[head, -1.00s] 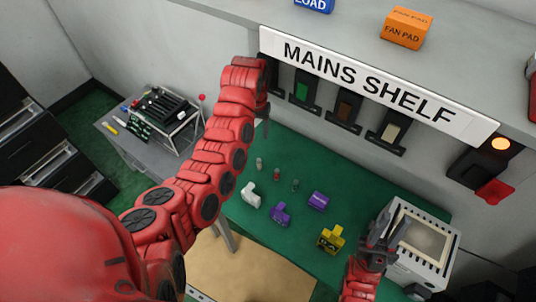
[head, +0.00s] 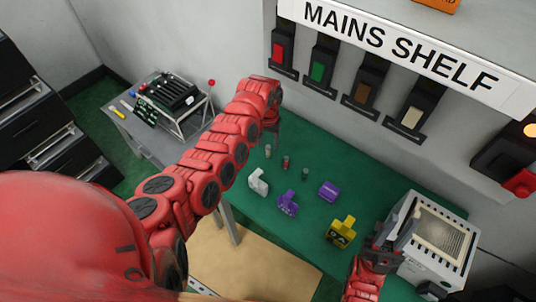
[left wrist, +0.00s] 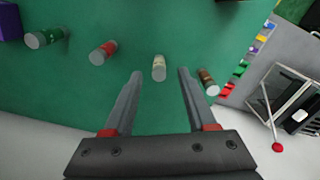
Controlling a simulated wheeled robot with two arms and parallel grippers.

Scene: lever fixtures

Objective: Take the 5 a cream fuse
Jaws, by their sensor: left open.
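The cream fuse (left wrist: 159,68) stands on the green table top in the left wrist view, between and just beyond the fingertips of my open left gripper (left wrist: 158,72). Nothing is in the jaws. In the head view a small pale fuse (head: 267,151) stands beside my left gripper (head: 274,128). A red fuse (left wrist: 103,52) and a green fuse (left wrist: 47,37) stand to its left in the wrist view; a brown fuse (left wrist: 208,82) is to its right, near the right finger. My right gripper (head: 392,238) is by the white box; its jaw opening is unclear.
White, purple (head: 288,202) and yellow (head: 341,232) blocks lie on the green table. A white box with a mesh top (head: 440,240) stands at the right. Red, green, brown and cream wall units hang below the MAINS SHELF sign (head: 400,50). A grey side table (head: 145,135) holds a rack.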

